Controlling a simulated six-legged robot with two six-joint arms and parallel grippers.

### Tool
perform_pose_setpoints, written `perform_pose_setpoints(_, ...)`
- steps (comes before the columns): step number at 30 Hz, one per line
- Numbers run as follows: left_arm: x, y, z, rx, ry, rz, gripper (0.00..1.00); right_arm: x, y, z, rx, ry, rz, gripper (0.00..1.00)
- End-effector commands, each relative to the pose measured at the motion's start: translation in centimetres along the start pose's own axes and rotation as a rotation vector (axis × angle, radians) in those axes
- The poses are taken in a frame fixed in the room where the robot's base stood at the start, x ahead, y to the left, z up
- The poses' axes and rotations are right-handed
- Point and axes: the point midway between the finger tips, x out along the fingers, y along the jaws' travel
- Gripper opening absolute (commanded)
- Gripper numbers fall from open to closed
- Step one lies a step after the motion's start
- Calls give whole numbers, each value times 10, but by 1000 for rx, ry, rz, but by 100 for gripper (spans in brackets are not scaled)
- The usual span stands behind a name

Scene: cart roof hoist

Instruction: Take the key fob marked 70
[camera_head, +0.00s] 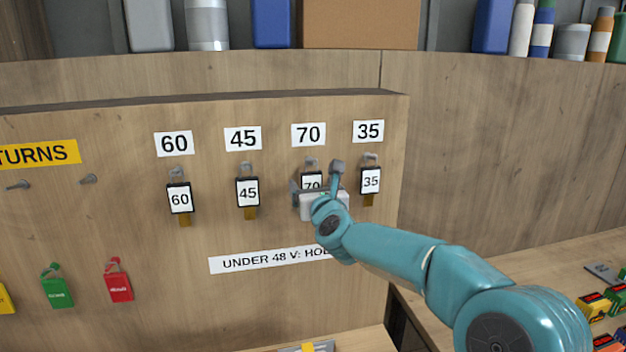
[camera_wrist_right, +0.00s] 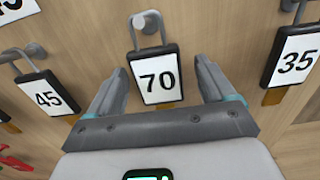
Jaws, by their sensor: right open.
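The key fob marked 70 (camera_wrist_right: 157,77) is a black-framed white tag hanging from a peg (camera_wrist_right: 144,22) on the wooden board. In the head view the fob (camera_head: 312,182) hangs under the printed 70 label, its lower part hidden by my right gripper (camera_head: 318,186). In the right wrist view my right gripper (camera_wrist_right: 160,85) is open, one finger on each side of the fob. A small gap shows between the fob and each finger. My left gripper is not in view.
Fob 45 (camera_head: 248,192) hangs to the left and fob 35 (camera_head: 371,181) close to the right. Fob 60 (camera_head: 180,198) is further left. Green (camera_head: 57,289) and red (camera_head: 118,283) tags hang lower left. A shelf with bins and bottles runs above.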

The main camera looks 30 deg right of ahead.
Motion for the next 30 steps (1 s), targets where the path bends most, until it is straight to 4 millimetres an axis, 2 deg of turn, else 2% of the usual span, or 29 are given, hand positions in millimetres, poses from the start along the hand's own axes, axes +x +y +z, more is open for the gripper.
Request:
perform_pose_setpoints(9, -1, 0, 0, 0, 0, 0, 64, 4, 0, -1, -1, 0, 0, 83)
perform_pose_setpoints(11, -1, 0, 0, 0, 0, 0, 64, 4, 0, -1, -1, 0, 0, 67)
perform_pose_setpoints(12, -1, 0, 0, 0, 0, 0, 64, 4, 0, -1, -1, 0, 0, 54)
perform_pose_setpoints(14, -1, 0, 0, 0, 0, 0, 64, 4, 0, -1, -1, 0, 0, 34)
perform_pose_setpoints(15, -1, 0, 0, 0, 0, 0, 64, 4, 0, -1, -1, 0, 0, 28)
perform_pose_setpoints(16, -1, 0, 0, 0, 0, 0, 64, 4, 0, -1, -1, 0, 0, 28)
perform_pose_setpoints(17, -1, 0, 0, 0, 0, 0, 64, 4, 0, -1, -1, 0, 0, 51)
perform_pose_setpoints(18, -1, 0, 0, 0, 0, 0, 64, 4, 0, -1, -1, 1, 0, 38)
perform_pose_setpoints(20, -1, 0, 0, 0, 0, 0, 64, 4, 0, -1, -1, 1, 0, 21)
perform_pose_setpoints(30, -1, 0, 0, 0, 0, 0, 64, 4, 0, 5, -1, -1, 0, 20)
